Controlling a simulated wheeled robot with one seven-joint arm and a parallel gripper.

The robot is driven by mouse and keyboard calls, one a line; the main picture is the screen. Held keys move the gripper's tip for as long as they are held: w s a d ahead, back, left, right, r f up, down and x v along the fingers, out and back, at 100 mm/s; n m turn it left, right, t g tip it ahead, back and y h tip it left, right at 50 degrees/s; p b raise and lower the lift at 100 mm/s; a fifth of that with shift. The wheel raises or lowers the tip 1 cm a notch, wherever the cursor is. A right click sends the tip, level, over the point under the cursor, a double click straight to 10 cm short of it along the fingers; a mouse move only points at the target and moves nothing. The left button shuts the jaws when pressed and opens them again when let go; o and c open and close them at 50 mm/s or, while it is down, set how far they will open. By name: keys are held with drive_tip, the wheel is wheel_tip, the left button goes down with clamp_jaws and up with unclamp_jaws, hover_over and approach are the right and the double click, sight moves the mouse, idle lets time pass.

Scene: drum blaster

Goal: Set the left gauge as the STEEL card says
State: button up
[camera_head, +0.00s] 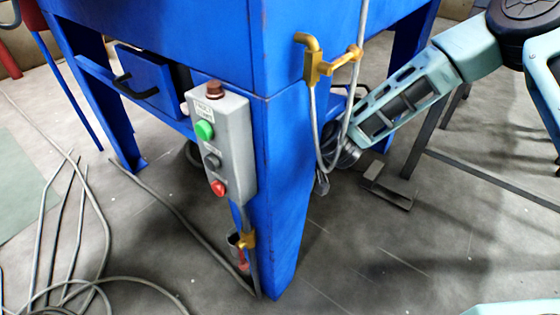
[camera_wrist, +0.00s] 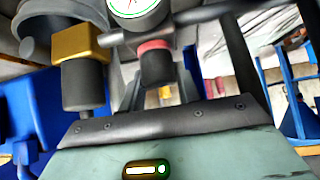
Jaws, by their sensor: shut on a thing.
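In the wrist view my gripper (camera_wrist: 158,85) reaches toward a dark knob with a red collar (camera_wrist: 153,46). Its fingers are shut on this knob, though the contact is partly hidden. A round white-faced gauge (camera_wrist: 138,6) sits just above the knob, cut off by the top edge, so its reading cannot be told. To the left is a brass block (camera_wrist: 79,43) with a black cylinder (camera_wrist: 82,86) below it. In the head view my arm reaches behind the blue machine's leg, and the gripper's jaws and the gauges are hidden. No STEEL card is legible in either view.
The blue machine (camera_head: 285,200) stands in front, with a grey button box (camera_head: 222,145) on its leg. A brass valve fitting (camera_head: 318,65) and a hanging hose are close to my arm. Loose cables lie on the floor at left. A metal frame (camera_head: 480,170) stands at right.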

drive_tip(key=shift+m, duration=0.3)
drive_tip(key=o, duration=1)
drive_tip(key=shift+c, duration=0.2)
